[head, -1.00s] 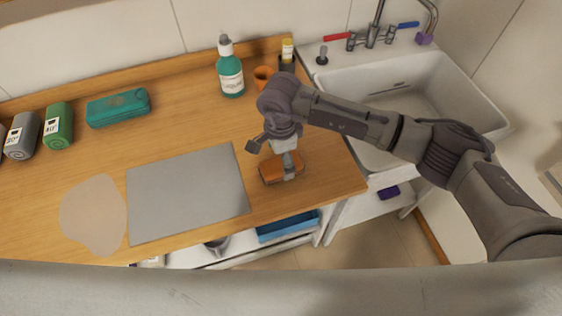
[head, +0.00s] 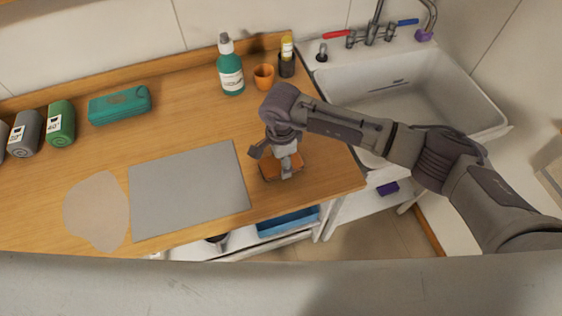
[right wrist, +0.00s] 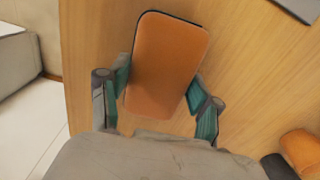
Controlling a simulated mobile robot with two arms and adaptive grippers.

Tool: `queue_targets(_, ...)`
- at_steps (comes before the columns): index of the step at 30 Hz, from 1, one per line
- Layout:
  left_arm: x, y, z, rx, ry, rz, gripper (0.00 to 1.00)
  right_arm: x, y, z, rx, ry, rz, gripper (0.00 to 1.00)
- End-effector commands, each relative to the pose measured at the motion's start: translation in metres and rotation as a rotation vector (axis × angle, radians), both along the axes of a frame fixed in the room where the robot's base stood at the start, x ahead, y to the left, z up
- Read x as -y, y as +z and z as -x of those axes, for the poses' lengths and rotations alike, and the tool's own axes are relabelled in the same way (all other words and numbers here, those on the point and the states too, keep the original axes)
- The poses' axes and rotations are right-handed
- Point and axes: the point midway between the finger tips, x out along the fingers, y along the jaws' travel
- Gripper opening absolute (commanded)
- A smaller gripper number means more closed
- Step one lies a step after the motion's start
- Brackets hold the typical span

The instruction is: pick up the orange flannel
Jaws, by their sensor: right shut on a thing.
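The orange flannel (head: 267,172) is a flat, rounded orange rectangle on the wooden counter, near its front right edge. My right gripper (head: 286,170) is over it from above and partly hides it in the head view. In the right wrist view the flannel (right wrist: 168,58) lies between the two teal-padded fingers of my right gripper (right wrist: 159,88), which are shut on its sides. I cannot see clear space beneath the flannel. My left gripper is not in view.
A grey mat (head: 190,192) lies left of the flannel. A teal case (head: 119,105) and rolled towels (head: 60,125) are at left. The sink (head: 410,105) is at right.

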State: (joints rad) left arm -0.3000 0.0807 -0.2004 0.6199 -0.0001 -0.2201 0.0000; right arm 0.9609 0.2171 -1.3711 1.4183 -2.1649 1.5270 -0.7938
Motion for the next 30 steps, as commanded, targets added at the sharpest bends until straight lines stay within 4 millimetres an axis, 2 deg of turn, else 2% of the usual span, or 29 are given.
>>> queue_targets(8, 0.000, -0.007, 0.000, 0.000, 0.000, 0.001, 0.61, 0.000, 0.010, -0.001, 0.003, 0.000, -0.001, 0.29)
queue_targets(13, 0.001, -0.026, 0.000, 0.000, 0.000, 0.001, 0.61, 0.000, 0.037, -0.002, 0.008, 0.002, -0.002, 0.29)
queue_targets(24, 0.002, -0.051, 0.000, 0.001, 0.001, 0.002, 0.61, 0.045, 0.083, 0.062, 0.004, 0.003, -0.001, 0.29)
queue_targets(30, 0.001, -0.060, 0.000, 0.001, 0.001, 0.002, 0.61, 0.062, 0.102, 0.086, 0.002, 0.001, -0.001, 0.29)
